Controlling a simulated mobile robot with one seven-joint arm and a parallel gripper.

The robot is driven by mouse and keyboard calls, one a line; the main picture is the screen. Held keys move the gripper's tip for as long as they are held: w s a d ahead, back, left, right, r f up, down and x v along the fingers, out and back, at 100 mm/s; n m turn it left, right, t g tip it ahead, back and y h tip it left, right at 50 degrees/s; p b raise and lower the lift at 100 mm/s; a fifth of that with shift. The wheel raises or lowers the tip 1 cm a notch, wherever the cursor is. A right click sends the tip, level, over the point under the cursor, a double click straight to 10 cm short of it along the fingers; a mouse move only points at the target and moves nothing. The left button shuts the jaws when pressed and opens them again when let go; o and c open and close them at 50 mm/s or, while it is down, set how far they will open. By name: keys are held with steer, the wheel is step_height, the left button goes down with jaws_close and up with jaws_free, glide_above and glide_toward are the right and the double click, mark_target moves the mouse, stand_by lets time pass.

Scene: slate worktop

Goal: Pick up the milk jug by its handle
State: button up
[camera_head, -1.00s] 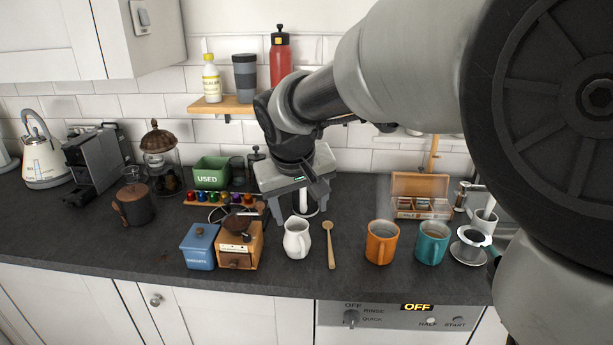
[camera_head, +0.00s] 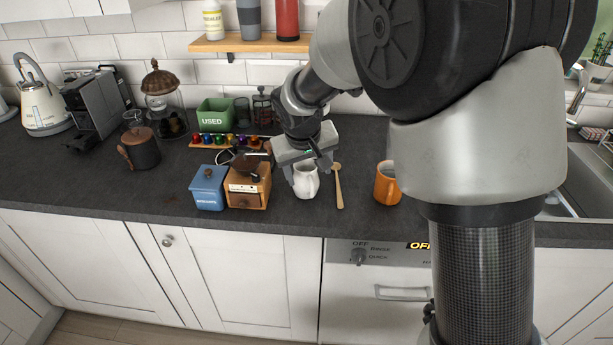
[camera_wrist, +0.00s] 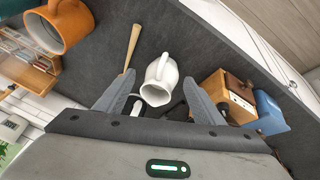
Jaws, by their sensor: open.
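The small white milk jug (camera_head: 306,184) stands upright on the dark worktop. It also shows in the wrist view (camera_wrist: 159,82), with its open mouth towards the camera and its handle on the far side. My gripper (camera_head: 306,173) is over the jug and hides its upper part in the head view. In the wrist view my gripper (camera_wrist: 161,82) is open, with one finger on each side of the jug. Gaps show between both fingers and the jug, and nothing is held.
A wooden spoon (camera_head: 339,186) lies close to the right of the jug. A wooden coffee grinder (camera_head: 248,192) and a blue box (camera_head: 208,190) stand to the left. An orange mug (camera_head: 386,186) is farther right. The worktop's front edge is near the jug.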

mark_target(308, 180)
steer(key=shift+a+x, duration=0.15)
steer(key=shift+x, duration=1.2)
steer(key=shift+a+x, duration=0.15)
steer(key=shift+x, duration=1.2)
steer(key=shift+s, duration=0.15)
jaws_close()
